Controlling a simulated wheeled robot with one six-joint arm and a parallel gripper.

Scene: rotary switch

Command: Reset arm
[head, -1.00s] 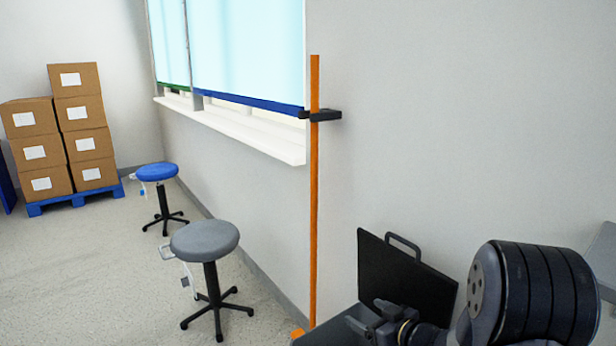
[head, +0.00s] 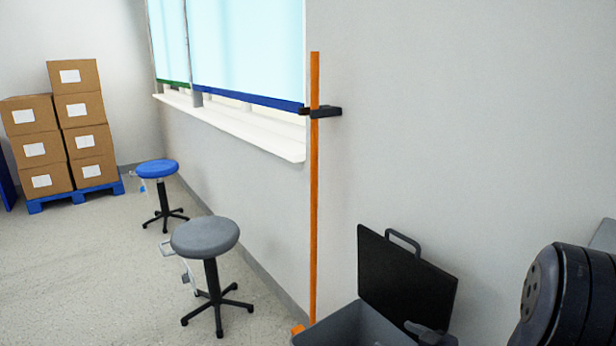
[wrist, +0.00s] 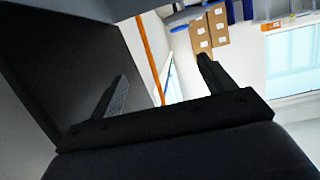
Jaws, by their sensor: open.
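My gripper (wrist: 160,85) shows in the wrist view with its two dark fingers spread apart and nothing between them. In the head view only a small dark part of it (head: 430,333) shows at the bottom edge, in front of the open dark case. My dark arm joint fills the lower right corner of the head view. No rotary switch can be made out in either view.
An open case with a raised black lid (head: 405,285) stands at the lower right. An orange pole (head: 314,200) with a black clamp stands by the wall. A grey stool (head: 205,237), a blue stool (head: 157,170) and stacked boxes (head: 85,140) are at left. Floor between is free.

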